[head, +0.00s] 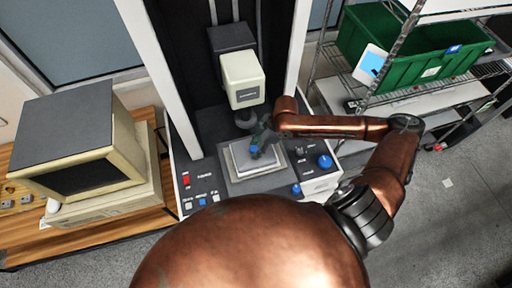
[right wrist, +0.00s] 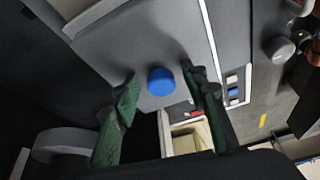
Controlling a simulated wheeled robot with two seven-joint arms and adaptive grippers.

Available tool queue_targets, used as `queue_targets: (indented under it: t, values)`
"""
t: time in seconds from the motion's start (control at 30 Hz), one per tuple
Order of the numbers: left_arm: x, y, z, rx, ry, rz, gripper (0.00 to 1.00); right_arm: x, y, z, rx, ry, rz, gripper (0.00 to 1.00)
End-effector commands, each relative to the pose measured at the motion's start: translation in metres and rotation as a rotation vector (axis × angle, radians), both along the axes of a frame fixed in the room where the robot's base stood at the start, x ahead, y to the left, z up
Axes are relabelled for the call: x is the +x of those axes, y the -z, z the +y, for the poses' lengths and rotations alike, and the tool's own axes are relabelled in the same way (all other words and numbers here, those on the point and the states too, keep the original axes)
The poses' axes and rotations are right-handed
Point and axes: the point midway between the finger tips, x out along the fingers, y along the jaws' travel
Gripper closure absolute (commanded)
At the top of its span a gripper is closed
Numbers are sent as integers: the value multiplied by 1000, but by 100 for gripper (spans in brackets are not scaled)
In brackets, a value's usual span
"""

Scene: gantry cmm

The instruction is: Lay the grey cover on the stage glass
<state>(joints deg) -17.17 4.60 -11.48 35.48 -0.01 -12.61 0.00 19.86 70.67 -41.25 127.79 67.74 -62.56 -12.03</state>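The grey cover (head: 267,158) is a flat square plate with a blue knob (head: 254,149). In the head view it lies over the pale-edged stage (head: 240,173) on the machine's bed; I cannot tell whether it sits fully flat. The stage glass is not distinguishable beneath it. My right gripper (head: 258,146) is just above the cover at the knob. In the right wrist view, the cover (right wrist: 120,45) fills the upper middle, and the blue knob (right wrist: 160,81) shows between my two green fingers (right wrist: 160,80), with gaps on both sides. My left gripper is out of view.
The machine's column and probe head (head: 242,80) stand right behind the stage. Control buttons (head: 201,201) and blue dials (head: 325,161) flank the bed. An old monitor (head: 75,135) is on a wooden table at left. A green crate (head: 405,48) is on a rack at right.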

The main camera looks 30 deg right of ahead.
Motion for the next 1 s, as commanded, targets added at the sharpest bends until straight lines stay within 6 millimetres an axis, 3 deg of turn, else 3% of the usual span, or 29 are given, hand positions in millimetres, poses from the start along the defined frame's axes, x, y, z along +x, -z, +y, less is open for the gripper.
queue_targets:
  t: [0.37,0.8,1.0]
  values:
    - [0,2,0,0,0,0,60,-1,-9,-4,-2,0,-2,59]
    - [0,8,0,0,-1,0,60,-14,-88,-34,-5,0,-3,59]
    - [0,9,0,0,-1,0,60,-18,-108,-41,-2,1,-1,59]
